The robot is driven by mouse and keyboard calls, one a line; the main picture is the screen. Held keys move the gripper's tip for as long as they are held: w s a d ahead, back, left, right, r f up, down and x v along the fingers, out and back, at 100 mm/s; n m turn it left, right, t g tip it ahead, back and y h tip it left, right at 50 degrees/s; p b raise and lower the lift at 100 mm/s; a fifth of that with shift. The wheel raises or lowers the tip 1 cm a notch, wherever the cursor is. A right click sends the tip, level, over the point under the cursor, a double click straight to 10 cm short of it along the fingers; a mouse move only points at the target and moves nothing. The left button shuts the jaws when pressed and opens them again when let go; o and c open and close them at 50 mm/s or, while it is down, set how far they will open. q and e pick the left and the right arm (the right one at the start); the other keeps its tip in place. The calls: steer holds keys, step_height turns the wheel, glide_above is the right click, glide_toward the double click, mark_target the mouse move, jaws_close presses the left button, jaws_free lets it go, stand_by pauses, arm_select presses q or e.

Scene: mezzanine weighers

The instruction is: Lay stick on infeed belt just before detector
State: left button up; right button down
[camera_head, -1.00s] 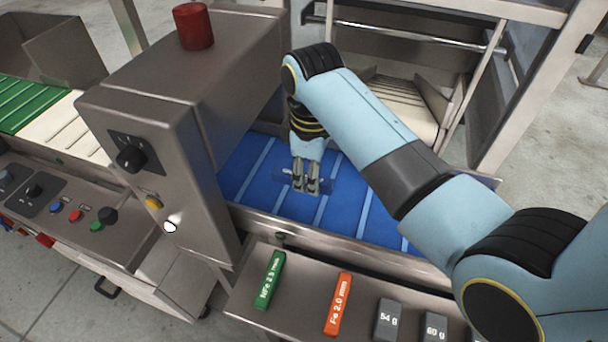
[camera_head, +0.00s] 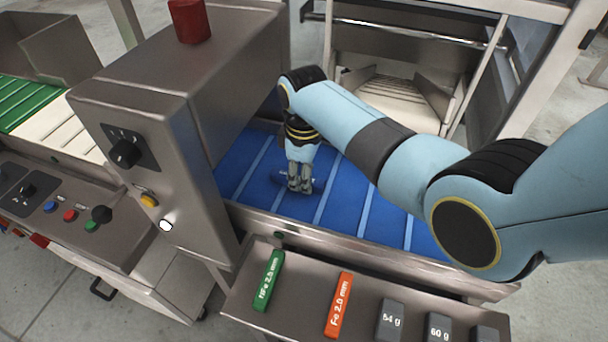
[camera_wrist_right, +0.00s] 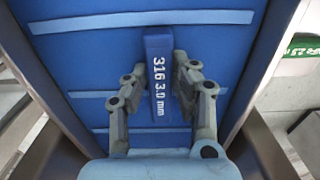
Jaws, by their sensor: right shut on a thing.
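The stick is a blue bar marked "316 3.0 mm" (camera_wrist_right: 158,90). It lies between the fingers of my right gripper (camera_wrist_right: 160,72), which is shut on it. In the head view the right gripper (camera_head: 300,187) points down at the blue infeed belt (camera_head: 338,208), and a bit of the stick (camera_head: 280,177) shows to its left. The stick is at or very near the belt surface; I cannot tell whether it touches. The detector (camera_head: 222,75) is the grey metal housing just left of the gripper. My left gripper is not in view.
A front shelf (camera_head: 305,296) holds a green stick (camera_head: 268,281), an orange stick (camera_head: 339,305) and several grey weights (camera_head: 390,320). A metal side rail (camera_head: 330,240) edges the belt. A red lamp (camera_head: 189,20) tops the detector. The belt right of the gripper is clear.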

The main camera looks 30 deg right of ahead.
steer(key=c, duration=1.1)
jaws_free()
steer(key=shift+r, duration=0.1)
steer(key=shift+r+p, duration=0.95)
steer(key=shift+r, duration=5.05)
